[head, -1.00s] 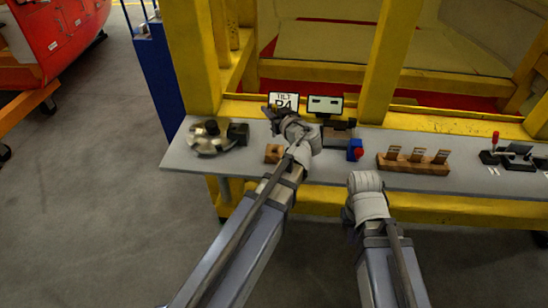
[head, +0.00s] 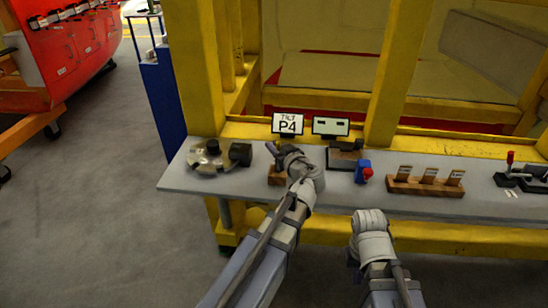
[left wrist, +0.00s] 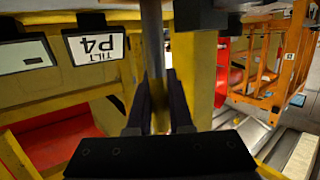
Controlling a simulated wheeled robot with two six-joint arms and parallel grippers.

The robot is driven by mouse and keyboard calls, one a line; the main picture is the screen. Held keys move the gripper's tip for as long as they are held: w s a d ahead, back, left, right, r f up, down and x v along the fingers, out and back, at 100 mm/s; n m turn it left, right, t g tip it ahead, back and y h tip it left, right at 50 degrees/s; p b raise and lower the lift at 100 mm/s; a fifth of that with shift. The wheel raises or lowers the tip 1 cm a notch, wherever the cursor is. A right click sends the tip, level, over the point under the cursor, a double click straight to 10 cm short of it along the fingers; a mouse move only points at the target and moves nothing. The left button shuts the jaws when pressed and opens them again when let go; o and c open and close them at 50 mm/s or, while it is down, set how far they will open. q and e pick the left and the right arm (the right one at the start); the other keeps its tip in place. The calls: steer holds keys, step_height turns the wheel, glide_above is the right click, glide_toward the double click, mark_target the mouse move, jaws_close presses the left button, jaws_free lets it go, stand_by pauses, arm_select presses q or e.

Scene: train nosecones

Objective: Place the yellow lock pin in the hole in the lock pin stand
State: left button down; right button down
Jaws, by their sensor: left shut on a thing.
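My left gripper (head: 272,148) is just above a small wooden block (head: 275,178) on the grey bench, which looks like the lock pin stand; my wrist partly covers it. In the left wrist view, the fingers (left wrist: 158,100) are shut on a narrow upright piece with a yellowish part (left wrist: 159,118) between them, apparently the yellow lock pin. A grey shaft shows above the fingers. The hole and the pin's lower end are hidden, so I cannot tell whether they touch. My right arm is at the bench's front edge; its gripper is not visible.
The grey bench (head: 460,208) holds a round metal fixture (head: 208,160), a TILT P4 screen (head: 288,124), a second screen (head: 330,126), a blue and red part (head: 362,172) and a wooden rack (head: 425,187). Yellow posts rise behind it.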

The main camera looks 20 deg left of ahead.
arm_select(q)
steer(key=shift+f+b, duration=1.05)
steer(key=shift+f, duration=0.4)
steer(key=shift+f, duration=0.1)
steer(key=c, duration=0.8)
jaws_free()
